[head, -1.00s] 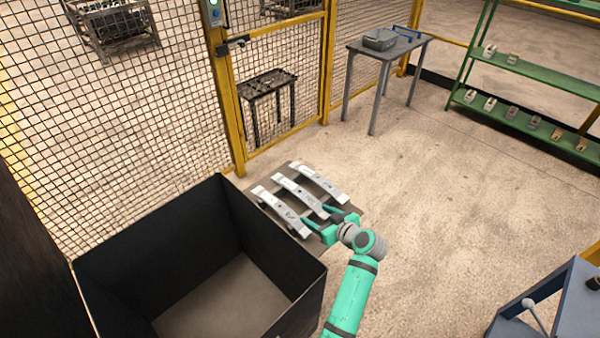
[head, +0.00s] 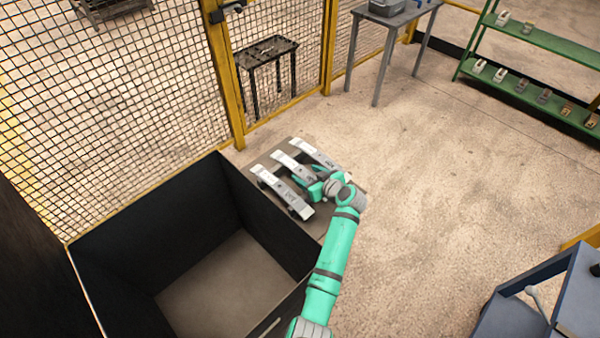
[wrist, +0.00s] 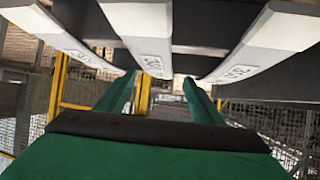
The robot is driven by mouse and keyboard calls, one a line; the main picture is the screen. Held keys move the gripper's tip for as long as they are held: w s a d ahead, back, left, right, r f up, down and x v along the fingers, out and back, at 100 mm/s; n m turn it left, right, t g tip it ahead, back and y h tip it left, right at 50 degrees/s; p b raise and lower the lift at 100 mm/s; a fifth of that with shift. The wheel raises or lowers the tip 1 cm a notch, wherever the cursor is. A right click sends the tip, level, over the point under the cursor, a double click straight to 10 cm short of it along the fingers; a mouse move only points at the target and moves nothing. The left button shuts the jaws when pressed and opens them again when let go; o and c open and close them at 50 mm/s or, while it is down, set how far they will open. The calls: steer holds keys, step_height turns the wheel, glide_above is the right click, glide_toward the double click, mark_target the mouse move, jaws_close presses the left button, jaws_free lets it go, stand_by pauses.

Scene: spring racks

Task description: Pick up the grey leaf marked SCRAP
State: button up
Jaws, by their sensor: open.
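Three pale grey leaves lie side by side on a dark rack in the head view: a near one (head: 282,190), a middle one (head: 292,165) and a far one (head: 315,152). Each seems to carry a dark marking, too small or blurred to read, so I cannot tell which says SCRAP. My gripper (head: 318,186) is at the right ends of the leaves, open and empty. In the wrist view its green fingers (wrist: 157,88) stand apart below the leaves, with the middle leaf (wrist: 148,35) above the gap. Contact cannot be told.
A large dark open bin (head: 225,162) stands directly left of the rack (head: 345,205). Yellow-framed mesh fencing (head: 234,90) runs behind. A small dark table (head: 268,50), a grey table (head: 395,20) and green shelves (head: 545,42) stand farther back.

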mark_target(300, 170)
steer(key=shift+x, duration=1.7)
jaws_close()
steer(key=shift+r, duration=0.1)
